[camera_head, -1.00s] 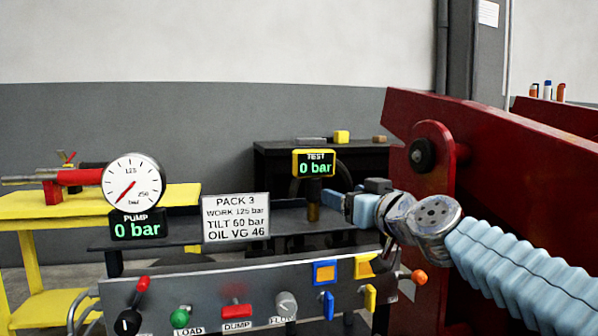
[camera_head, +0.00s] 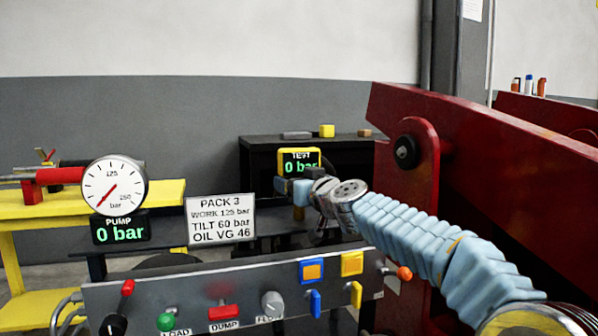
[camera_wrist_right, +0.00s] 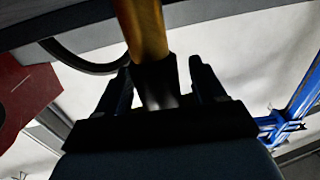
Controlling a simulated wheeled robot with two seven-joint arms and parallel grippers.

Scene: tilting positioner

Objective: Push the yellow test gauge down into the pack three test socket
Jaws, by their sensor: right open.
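The yellow-framed test gauge (camera_head: 299,155) reads 0 bar and stands above the dark shelf behind the control panel. My right gripper (camera_head: 290,188) is in front of its lower edge and hides part of the display and what is beneath. In the right wrist view, the open jaws (camera_wrist_right: 162,85) have one finger on each side of a brass stem (camera_wrist_right: 146,28) with a dark end (camera_wrist_right: 157,80). I cannot tell whether a finger touches it. The pack three test socket cannot be made out behind my gripper. My left gripper is not in view.
A control panel (camera_head: 140,312) with knobs and levers lies in front, below my right arm. The PACK 3 sign (camera_head: 220,219) and round pump gauge (camera_head: 113,185) stand to the left. A large red frame (camera_head: 480,190) rises close on the right.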

